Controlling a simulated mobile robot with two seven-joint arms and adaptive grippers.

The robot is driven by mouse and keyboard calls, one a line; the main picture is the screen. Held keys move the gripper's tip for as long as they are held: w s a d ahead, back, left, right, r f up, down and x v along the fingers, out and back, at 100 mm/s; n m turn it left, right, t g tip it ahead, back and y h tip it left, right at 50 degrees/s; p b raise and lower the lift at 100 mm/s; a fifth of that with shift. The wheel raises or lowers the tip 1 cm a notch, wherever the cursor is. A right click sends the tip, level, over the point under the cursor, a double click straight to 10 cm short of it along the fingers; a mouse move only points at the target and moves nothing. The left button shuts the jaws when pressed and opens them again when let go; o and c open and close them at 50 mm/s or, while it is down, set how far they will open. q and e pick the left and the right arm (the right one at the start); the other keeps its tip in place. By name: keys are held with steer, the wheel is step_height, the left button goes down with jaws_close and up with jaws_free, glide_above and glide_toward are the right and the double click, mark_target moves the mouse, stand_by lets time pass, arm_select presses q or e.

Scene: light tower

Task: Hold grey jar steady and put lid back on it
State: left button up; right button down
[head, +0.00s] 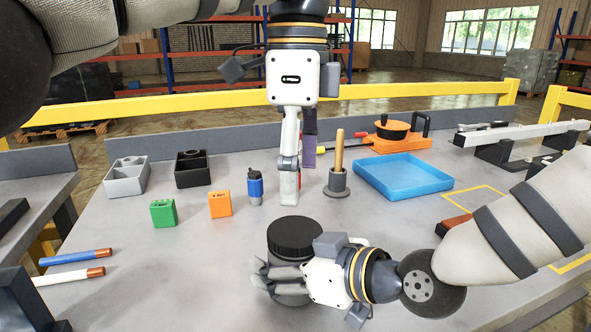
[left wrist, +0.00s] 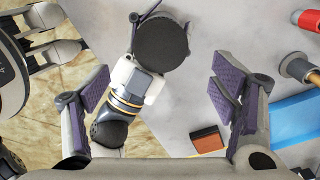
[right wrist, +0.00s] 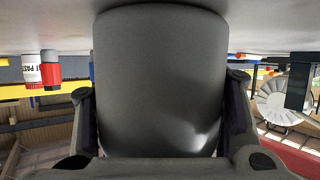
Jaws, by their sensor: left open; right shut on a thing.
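The grey jar (head: 291,298) stands upright on the table, its body partly hidden behind my right gripper (head: 268,277). That gripper is shut on the jar's body, which fills the right wrist view (right wrist: 160,80). The black ridged lid (head: 293,235) sits on top of the jar and looks level; I cannot tell whether it is tight. The lid's round top also shows in the left wrist view (left wrist: 160,45). My left gripper (head: 290,188) is open and empty, pointing down above the table behind the jar, apart from the lid.
A blue tray (head: 403,177), an upright wooden-handled tool in a grey holder (head: 337,184) and a blue bottle (head: 255,187) stand beyond the jar. Orange (head: 220,204) and green (head: 163,213) boxes stand to the left.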

mark_target(295, 230)
arm_select(q)
steer(key=shift+r+n, duration=0.1)
steer(key=shift+n, duration=0.3)
step_height(295, 230, down, 8)
steer(key=shift+f, duration=0.1)
stand_by(0.4)
